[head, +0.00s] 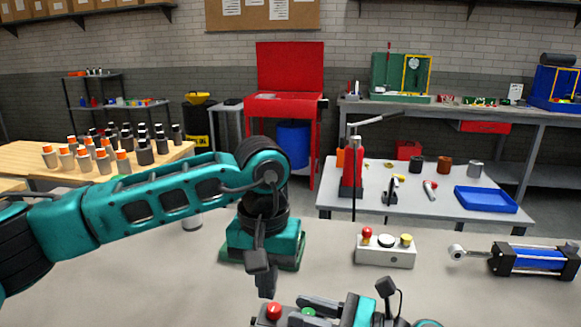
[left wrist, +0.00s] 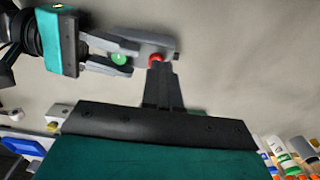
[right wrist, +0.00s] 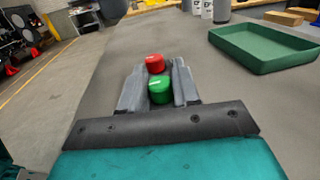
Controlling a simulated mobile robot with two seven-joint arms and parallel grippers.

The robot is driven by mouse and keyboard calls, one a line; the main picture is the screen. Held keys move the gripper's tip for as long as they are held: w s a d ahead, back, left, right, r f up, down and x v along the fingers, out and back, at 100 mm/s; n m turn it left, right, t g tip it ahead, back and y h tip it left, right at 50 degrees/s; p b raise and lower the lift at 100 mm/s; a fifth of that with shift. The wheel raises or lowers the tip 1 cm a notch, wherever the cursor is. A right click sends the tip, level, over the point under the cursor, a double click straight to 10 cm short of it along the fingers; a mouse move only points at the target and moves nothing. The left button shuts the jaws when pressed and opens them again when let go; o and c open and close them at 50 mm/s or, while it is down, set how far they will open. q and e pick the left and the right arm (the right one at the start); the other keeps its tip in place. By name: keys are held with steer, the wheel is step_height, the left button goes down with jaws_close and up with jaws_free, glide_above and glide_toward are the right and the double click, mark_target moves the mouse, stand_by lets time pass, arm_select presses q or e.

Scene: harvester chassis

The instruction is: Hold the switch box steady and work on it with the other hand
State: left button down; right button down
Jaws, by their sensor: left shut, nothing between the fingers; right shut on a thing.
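The switch box, a small grey box with a red and a green button, is low in the head view (head: 256,321), largely cut off by the bottom edge. My right gripper (right wrist: 158,90) is shut on it, with one finger on each side of the green button (right wrist: 160,91). The red button (right wrist: 155,63) lies beyond it, near the fingertips. My left gripper (head: 267,290) is shut and empty, pointing down just above the red button. In the left wrist view its fingertips (left wrist: 159,66) are at the red button (left wrist: 156,59); I cannot tell whether they touch.
A second box (head: 386,257) with red, black and yellow buttons stands on the table, right of my left gripper. A blue-and-black cylinder (head: 532,260) lies farther right. A green tray (right wrist: 262,58) lies on the table in the right wrist view. Bare table lies between these.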

mark_target(271, 312)
arm_select(q)
steer(key=shift+f, duration=3.35)
arm_select(e)
steer(key=shift+d+f, duration=0.1)
arm_select(q)
steer(key=shift+w, duration=0.2)
steer(key=shift+d, duration=0.25)
steer(key=shift+s, duration=0.2)
steer(key=shift+s+r, duration=0.1)
steer(key=shift+s, duration=0.1)
step_height(271, 312, up, 6)
steer(key=shift+a+f, duration=0.1)
